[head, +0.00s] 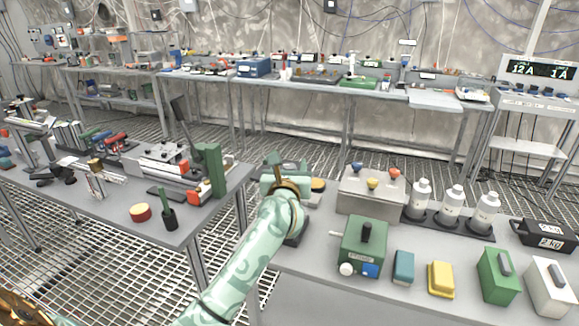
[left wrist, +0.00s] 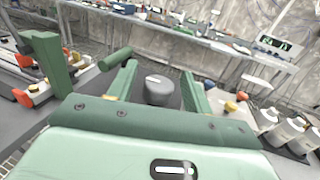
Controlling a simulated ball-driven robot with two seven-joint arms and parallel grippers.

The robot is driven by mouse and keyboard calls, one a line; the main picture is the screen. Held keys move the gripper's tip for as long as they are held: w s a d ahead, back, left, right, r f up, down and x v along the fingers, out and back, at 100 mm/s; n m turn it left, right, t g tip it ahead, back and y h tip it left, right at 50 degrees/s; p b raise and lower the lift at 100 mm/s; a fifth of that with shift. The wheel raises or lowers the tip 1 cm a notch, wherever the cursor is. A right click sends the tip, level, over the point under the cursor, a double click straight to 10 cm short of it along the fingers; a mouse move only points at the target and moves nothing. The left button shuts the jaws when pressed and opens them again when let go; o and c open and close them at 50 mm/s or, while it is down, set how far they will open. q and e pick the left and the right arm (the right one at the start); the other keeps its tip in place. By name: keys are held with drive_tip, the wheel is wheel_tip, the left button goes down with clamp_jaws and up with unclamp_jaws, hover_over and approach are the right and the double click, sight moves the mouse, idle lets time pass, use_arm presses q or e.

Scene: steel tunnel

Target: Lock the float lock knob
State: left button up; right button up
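A green cylindrical handle (left wrist: 115,58) is just left of the left finger. In the head view my gripper and arm hide the knob. My right gripper is not in view.
Right of the gripper stand a grey box with coloured knobs (head: 370,191), a green box with a black knob (head: 363,250) and several white bottles (head: 453,204). The left bench (head: 130,223) holds a green upright block (head: 211,170). A grated floor gap separates the benches.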

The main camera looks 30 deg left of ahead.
use_arm(q)
drive_tip(key=p+v, duration=0.2)
drive_tip(key=v, duration=1.4)
drive_tip(key=shift+s+p, duration=0.2)
drive_tip(key=shift+p, duration=0.15)
